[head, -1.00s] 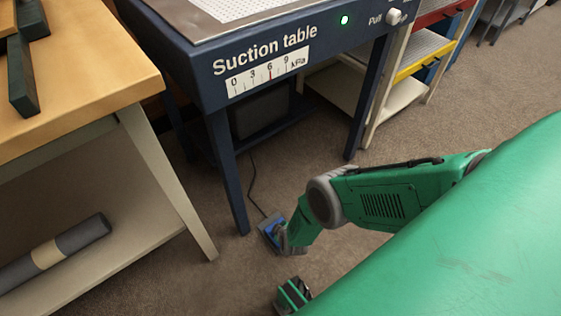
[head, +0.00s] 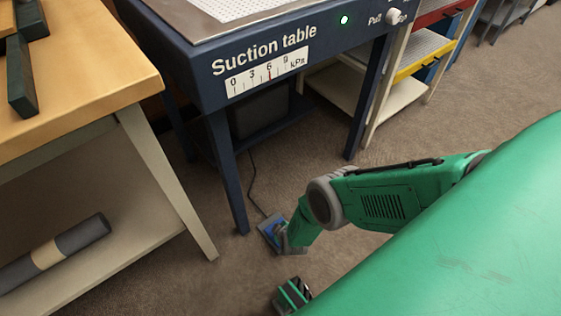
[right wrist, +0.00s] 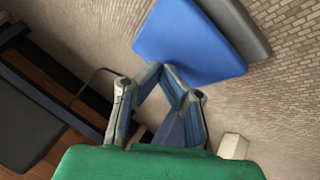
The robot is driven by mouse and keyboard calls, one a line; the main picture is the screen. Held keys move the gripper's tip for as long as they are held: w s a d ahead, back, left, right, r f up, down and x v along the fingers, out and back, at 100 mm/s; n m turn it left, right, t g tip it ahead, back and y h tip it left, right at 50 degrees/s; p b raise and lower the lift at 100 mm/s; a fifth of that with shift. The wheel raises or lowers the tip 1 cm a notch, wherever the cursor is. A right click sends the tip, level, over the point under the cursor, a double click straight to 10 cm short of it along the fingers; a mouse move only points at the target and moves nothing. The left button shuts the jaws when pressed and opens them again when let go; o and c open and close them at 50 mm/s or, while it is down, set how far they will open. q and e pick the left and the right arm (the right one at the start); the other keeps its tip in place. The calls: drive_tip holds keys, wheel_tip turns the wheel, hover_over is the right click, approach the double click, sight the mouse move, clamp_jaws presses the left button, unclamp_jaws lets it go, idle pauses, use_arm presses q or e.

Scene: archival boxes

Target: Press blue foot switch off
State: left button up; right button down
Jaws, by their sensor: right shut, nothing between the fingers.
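The blue foot switch (head: 268,229) is on the carpet beside the front leg of the suction table. A dark cable runs back from it. In the right wrist view its blue pedal (right wrist: 188,42) sits above a grey base (right wrist: 237,28). My right gripper (head: 285,240) is at the pedal's near right edge. In the right wrist view the gripper (right wrist: 167,72) is shut and empty, fingertips at the pedal's lower edge; I cannot tell whether they touch.
The suction table (head: 200,75) has a lit green light (head: 344,20), a knob (head: 396,16) and a gauge with its red mark near 6. A wooden bench (head: 85,70) stands at left with a grey roll (head: 55,254) on its lower shelf. Carpet is open at right.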

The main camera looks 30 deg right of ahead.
idle(0.4)
drive_tip(key=shift+f, duration=0.4)
drive_tip(key=shift+r, duration=0.1)
drive_tip(key=shift+r+p, duration=0.3)
drive_tip(key=shift+r, duration=0.1)
wheel_tip(320, 180, up, 6)
drive_tip(key=p, duration=0.5)
drive_tip(key=shift+r, duration=0.1)
idle(0.3)
